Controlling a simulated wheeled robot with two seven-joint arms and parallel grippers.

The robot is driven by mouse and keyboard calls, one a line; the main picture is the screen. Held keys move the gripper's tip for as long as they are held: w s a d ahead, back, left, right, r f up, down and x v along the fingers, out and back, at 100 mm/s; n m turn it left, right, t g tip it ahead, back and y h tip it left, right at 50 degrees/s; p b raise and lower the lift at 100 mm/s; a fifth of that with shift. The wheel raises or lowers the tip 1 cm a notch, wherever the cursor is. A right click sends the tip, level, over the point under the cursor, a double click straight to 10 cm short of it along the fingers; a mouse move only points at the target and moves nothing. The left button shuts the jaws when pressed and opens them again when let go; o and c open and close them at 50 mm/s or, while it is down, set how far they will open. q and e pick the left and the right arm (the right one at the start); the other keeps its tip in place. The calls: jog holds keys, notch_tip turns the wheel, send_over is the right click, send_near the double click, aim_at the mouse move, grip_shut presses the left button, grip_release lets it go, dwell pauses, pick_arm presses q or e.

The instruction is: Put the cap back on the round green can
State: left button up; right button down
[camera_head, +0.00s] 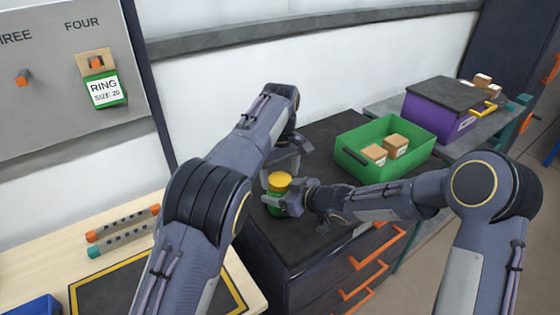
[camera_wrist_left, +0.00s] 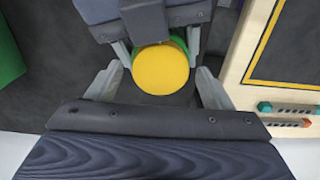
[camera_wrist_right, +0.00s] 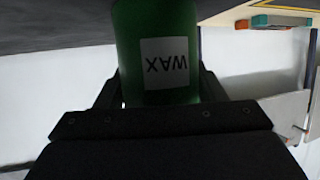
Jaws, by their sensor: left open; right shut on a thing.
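The round green can (camera_head: 276,208) is upright over the dark cabinet top, with the flat yellow cap (camera_head: 279,181) on its top. In the right wrist view, the green can (camera_wrist_right: 158,30) has a white WAX label that appears upside down. My right gripper (camera_head: 291,197) is shut around the can's side. My left gripper (camera_head: 281,168) is open above the can. In the left wrist view, the yellow cap (camera_wrist_left: 160,70) lies between its spread fingers, with a strip of green showing at its far edge. I cannot tell whether the cap is fully seated.
A green bin (camera_head: 425,157) with small cardboard boxes stands on the cabinet to the right. A purple crate (camera_head: 424,118) with a dark lid is farther right. Orange drawer handles (camera_head: 368,252) front the cabinet. A wooden table with two rods (camera_head: 125,232) is at left.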

pick_arm(q)
jog(key=shift+f, duration=0.55)
jog(key=c, duration=1)
jog(key=m, duration=0.6)
jog(key=shift+m, duration=0.3)
jog(key=o, duration=1.1)
